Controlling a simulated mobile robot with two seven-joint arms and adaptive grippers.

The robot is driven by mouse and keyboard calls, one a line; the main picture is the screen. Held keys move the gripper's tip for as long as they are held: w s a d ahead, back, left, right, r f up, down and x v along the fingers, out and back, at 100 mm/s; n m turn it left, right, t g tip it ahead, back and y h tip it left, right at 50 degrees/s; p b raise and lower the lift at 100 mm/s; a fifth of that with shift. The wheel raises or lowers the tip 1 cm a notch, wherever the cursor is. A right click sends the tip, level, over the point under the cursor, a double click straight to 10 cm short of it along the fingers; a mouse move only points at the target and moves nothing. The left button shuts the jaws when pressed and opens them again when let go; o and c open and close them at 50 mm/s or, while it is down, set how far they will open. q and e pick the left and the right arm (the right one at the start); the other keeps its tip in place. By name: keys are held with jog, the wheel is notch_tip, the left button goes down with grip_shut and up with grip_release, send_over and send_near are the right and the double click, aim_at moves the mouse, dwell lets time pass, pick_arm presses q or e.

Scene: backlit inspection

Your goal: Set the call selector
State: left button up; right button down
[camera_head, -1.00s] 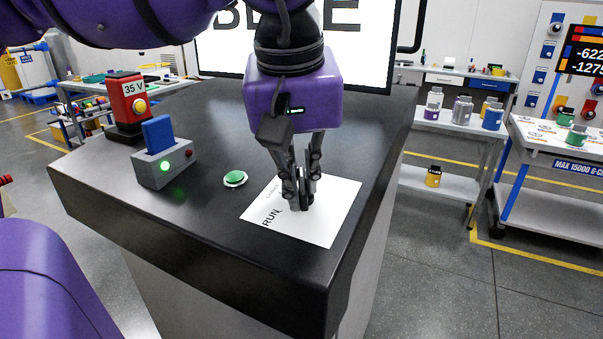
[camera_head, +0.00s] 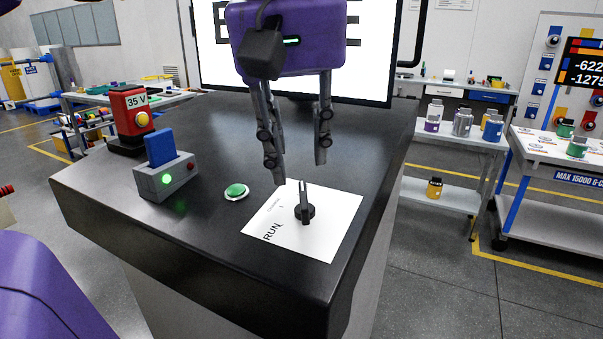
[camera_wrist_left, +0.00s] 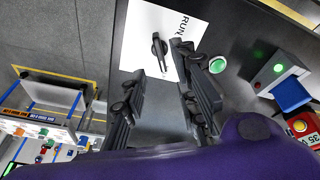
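The selector (camera_head: 304,212) is a black knob with an upright grey-black handle on a white card (camera_head: 335,228) on the dark bench top. The card has the word RUN near its left corner and smaller, hard-to-read print above it. The selector also shows in the left wrist view (camera_wrist_left: 160,47), its long handle lying across the card. My left gripper (camera_head: 299,172) is open and empty, above and behind the selector, its fingers apart and clear of the handle. In the left wrist view its fingers (camera_wrist_left: 158,98) are spread too. My right gripper is not in view.
A green button (camera_head: 236,191) lies left of the card. A grey box (camera_head: 166,181) with a blue block and lit green lamp, and a red 35 V unit (camera_head: 131,115), stand farther left. A large screen (camera_head: 372,60) rises behind. The bench's right edge is near the card.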

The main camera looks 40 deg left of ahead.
pick_arm(q)
jog(key=shift+v, duration=2.2)
